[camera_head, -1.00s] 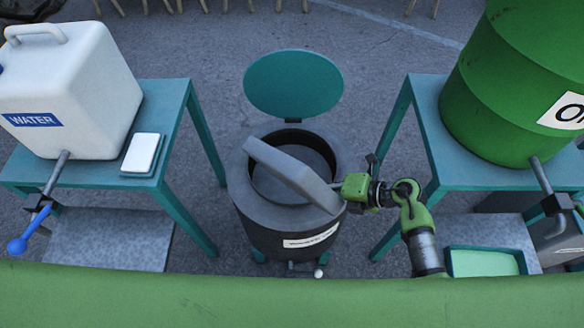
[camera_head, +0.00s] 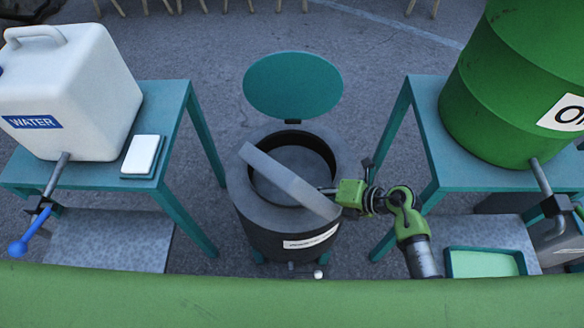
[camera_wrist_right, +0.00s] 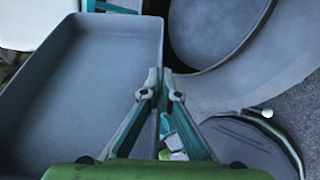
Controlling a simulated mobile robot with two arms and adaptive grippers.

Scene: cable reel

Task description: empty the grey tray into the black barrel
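The grey tray (camera_head: 288,182) is held tilted, nearly edge-on in the head view, across the front of the open mouth of the black barrel (camera_head: 272,232). My right gripper (camera_head: 336,190) is shut on the tray's right end. In the right wrist view, the gripper's fingers (camera_wrist_right: 162,90) close at the rim of the tray (camera_wrist_right: 90,85), and the visible inside of the tray looks bare. The barrel's opening (camera_wrist_right: 215,30) lies beside it at the upper right. The barrel's floor is partly hidden by the tray. My left gripper is not in view.
The barrel's round teal lid (camera_head: 293,85) stands open behind it. A teal table (camera_head: 178,100) with a white water container (camera_head: 70,90) is at left. Another table (camera_head: 440,150) with a green drum (camera_head: 505,90) is at right, close to my right arm.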

